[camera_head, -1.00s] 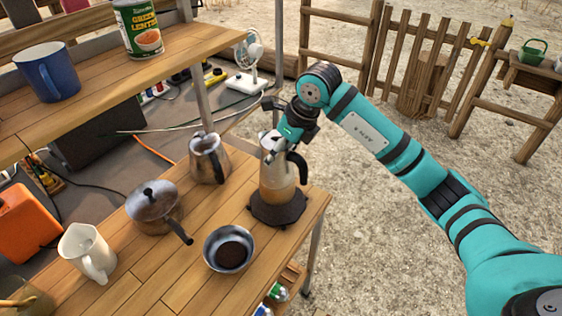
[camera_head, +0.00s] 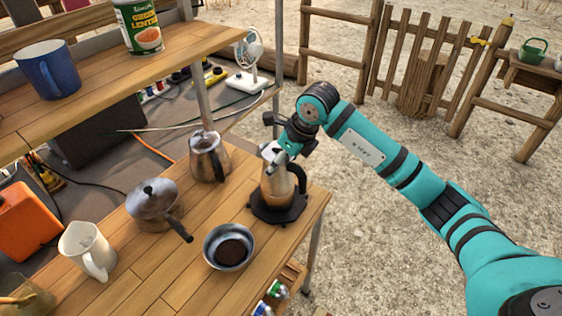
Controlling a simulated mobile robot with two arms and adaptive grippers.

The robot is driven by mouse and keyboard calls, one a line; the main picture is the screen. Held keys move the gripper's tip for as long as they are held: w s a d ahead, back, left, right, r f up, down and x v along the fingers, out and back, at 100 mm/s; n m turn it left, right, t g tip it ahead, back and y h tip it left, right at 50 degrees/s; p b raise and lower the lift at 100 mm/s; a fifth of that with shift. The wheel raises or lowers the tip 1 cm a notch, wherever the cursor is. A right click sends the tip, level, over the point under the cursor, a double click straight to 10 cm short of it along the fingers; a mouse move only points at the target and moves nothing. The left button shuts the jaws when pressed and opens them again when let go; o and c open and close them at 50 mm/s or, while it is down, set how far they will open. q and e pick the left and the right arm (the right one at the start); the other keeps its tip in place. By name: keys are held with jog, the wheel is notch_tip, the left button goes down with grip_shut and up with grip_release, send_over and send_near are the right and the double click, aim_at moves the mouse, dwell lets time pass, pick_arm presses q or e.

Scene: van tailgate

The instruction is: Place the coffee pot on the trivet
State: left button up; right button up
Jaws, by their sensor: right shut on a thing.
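The coffee pot (camera_head: 277,187), a metal stovetop pot with a dark handle on its right side, stands upright over the trivet. The black trivet (camera_head: 291,216) lies near the right edge of the wooden table, and its rim shows around the pot's base. The base looks to be on the trivet, but exact contact is hard to tell. My right gripper (camera_head: 272,156) is at the top of the pot, shut on it; its fingertips are partly hidden. My left gripper is not in view.
A metal pitcher (camera_head: 207,158) stands left of the coffee pot. A lidded saucepan (camera_head: 152,203), a bowl with dark contents (camera_head: 230,235) and a white jug (camera_head: 82,245) share the table (camera_head: 180,275). A shelf (camera_head: 110,84) overhangs the back left.

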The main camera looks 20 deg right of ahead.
jog(key=o, duration=1.2)
jog(key=shift+s+f, duration=0.2)
jog(key=shift+f, duration=0.4)
jog(key=o, duration=0.4)
jog(key=shift+w, duration=0.25)
jog(key=shift+o, duration=0.2)
jog(key=shift+r, duration=0.15)
jog(key=shift+r, duration=0.25)
jog(key=shift+r+p, duration=0.5)
jog(key=shift+p, duration=0.25)
jog(key=b+v, duration=0.2)
jog(key=v, duration=0.9)
jog(key=shift+r, duration=0.4)
jog(key=shift+s+d, duration=0.1)
